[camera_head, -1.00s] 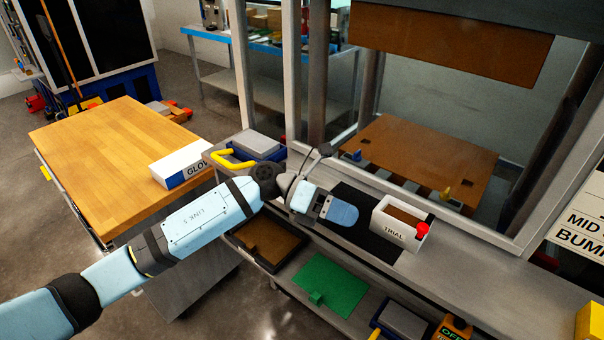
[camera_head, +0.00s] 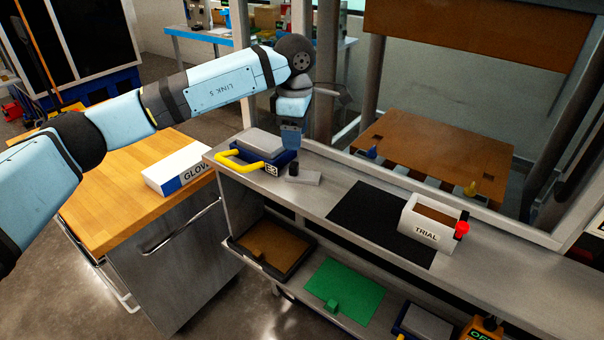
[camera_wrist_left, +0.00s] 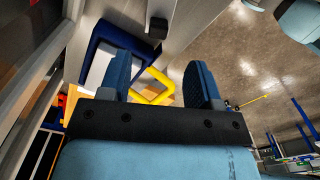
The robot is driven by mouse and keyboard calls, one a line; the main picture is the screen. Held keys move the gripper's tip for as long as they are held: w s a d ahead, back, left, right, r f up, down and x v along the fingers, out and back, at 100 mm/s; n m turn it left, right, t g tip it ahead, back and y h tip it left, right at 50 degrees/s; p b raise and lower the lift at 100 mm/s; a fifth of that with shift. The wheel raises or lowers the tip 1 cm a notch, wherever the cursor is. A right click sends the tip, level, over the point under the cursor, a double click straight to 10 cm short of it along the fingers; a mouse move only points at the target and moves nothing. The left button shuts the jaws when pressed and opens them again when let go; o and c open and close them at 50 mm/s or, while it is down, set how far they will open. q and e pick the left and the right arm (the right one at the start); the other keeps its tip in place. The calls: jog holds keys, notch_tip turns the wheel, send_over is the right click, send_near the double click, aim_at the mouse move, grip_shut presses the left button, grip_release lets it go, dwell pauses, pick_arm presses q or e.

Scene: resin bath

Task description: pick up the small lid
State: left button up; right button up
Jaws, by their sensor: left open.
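A small grey flat piece with a black knob (camera_head: 303,176), which looks like the small lid, lies on the metal bench. Its black knob also shows at the top of the left wrist view (camera_wrist_left: 158,28). My left gripper (camera_head: 291,140) points down just behind and left of it, above the right end of a blue box with a grey top (camera_head: 258,141) and a yellow handle (camera_head: 238,160). In the left wrist view my left gripper (camera_wrist_left: 160,82) is open and empty. The yellow handle shows beyond and between its fingers. The knob is outside them. My right gripper is out of view.
A black mat (camera_head: 365,215) and a white TRIAL bin (camera_head: 424,233) with a red knob stand to the right. A glove box (camera_head: 178,168) sits on the wooden table at left. A brown tray (camera_head: 268,247) and green plate (camera_head: 345,284) lie on the lower shelf. A frame post stands behind.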

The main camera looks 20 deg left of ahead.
aim_at(291, 163)
pick_arm(q)
notch_tip(291, 163, down, 4)
jog(key=f, duration=0.2)
jog(key=a+f+p, duration=0.1)
jog(key=f, duration=0.2)
jog(key=shift+a+f, duration=0.1)
jog(key=c, duration=0.8)
jog(key=shift+c, duration=0.2)
